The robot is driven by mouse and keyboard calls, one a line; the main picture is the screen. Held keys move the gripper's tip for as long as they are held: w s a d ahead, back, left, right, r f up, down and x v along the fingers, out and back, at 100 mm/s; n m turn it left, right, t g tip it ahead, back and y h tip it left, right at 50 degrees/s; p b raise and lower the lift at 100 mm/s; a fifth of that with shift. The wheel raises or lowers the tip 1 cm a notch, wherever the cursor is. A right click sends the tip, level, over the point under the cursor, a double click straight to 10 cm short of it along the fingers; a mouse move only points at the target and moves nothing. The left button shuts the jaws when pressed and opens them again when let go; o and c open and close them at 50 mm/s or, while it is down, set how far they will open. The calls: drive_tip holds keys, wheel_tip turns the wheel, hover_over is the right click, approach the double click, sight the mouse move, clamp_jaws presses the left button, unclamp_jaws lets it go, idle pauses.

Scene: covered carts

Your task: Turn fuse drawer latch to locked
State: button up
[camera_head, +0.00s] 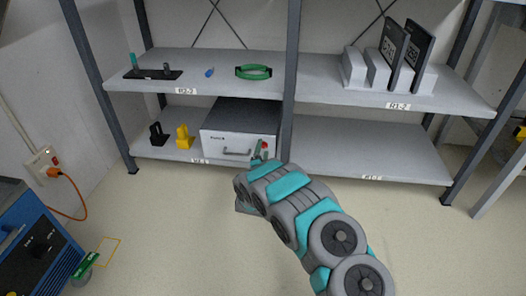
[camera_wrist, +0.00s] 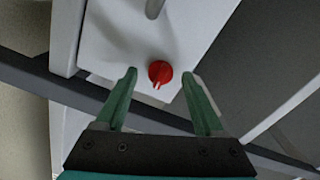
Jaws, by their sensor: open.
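The white-fronted drawer unit (camera_head: 221,143) with a dark top sits on the lower shelf, its grey handle facing out. In the wrist view, a round red latch knob (camera_wrist: 160,70) is on the white drawer front (camera_wrist: 125,40). A pale mark on the knob points down in that view. My gripper (camera_wrist: 161,76) is open, with one green finger on each side of the knob and gaps between; I see no contact. In the head view my gripper (camera_head: 261,151) is at the drawer's right side and hides most of the latch area.
A dark shelf post (camera_head: 291,60) stands just right of the drawer. Black (camera_head: 158,135) and yellow (camera_head: 184,137) items stand left of it. A blue machine (camera_head: 38,240) stands at left. The lower right shelf is empty.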

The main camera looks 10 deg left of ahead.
drive_tip(key=shift+w, duration=0.25)
clamp_jaws()
idle(0.5)
